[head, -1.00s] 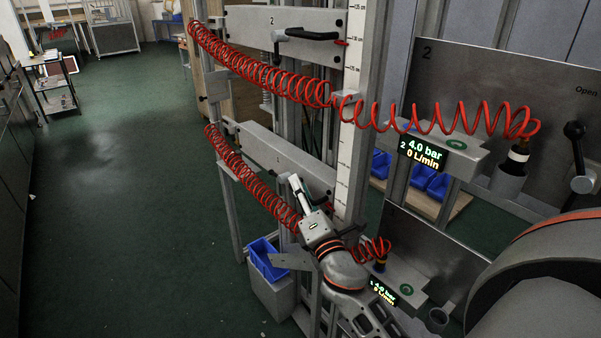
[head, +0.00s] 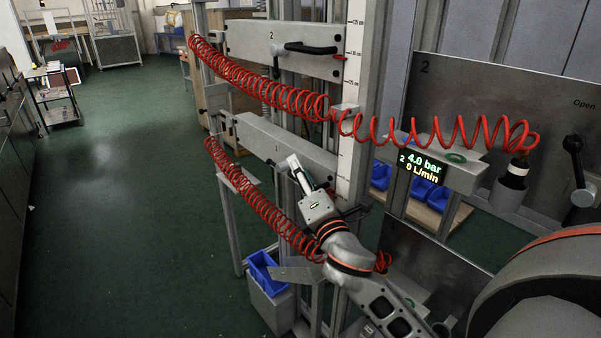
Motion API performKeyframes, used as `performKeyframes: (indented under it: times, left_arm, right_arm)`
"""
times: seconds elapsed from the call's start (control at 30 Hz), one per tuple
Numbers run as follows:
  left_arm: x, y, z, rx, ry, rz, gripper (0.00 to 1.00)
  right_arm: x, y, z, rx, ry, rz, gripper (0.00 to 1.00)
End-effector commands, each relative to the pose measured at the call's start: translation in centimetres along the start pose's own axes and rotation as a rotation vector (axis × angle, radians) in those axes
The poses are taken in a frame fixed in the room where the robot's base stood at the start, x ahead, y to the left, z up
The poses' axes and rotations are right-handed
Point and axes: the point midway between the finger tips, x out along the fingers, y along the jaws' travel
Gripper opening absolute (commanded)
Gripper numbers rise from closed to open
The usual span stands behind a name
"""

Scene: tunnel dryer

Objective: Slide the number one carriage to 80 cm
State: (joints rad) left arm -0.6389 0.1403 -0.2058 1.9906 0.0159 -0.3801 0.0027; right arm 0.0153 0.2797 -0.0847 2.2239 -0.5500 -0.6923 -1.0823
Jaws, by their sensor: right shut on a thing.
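The number one carriage (head: 255,133) is the lower grey plate on the upright frame, marked 1. My right gripper (head: 297,166) is at its front, shut on a part of it that looks like its handle; the gripper hides most of that part. A white scale strip (head: 346,160) with centimetre marks runs up the post beside the carriage's right end. I cannot read the mark level with the carriage. My left gripper is not in view.
The number two carriage (head: 245,40) with a black handle (head: 312,48) is above. Red coiled hoses (head: 262,207) hang close to my right arm. A blue bin (head: 266,270) stands below. A display (head: 422,165) reads 4.0 bar, 0 L/min.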

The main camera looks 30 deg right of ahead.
Motion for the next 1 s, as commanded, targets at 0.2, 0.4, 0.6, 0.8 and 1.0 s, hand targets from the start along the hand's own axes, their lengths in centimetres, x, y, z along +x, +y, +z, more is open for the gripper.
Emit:
performKeyframes:
  times: [0.2,0.4,0.6,0.8,1.0]
  left_arm:
    - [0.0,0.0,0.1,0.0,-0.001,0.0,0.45]
    - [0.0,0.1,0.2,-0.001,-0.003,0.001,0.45]
    - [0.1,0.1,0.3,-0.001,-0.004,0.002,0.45]
    - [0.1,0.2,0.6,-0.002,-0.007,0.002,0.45]
    - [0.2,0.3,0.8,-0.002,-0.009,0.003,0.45]
  right_arm:
    - [-0.8,0.5,-0.1,0.006,0.002,0.011,0.26]
    - [-2.1,0.4,-0.1,0.007,0.003,0.01,0.26]
    - [-3.4,0.3,-0.1,0.004,0.002,0.008,0.26]
    - [-4.6,0.3,0.0,0.002,0.0,0.007,0.26]
    - [-5.9,0.2,0.1,0.001,-0.002,0.006,0.26]
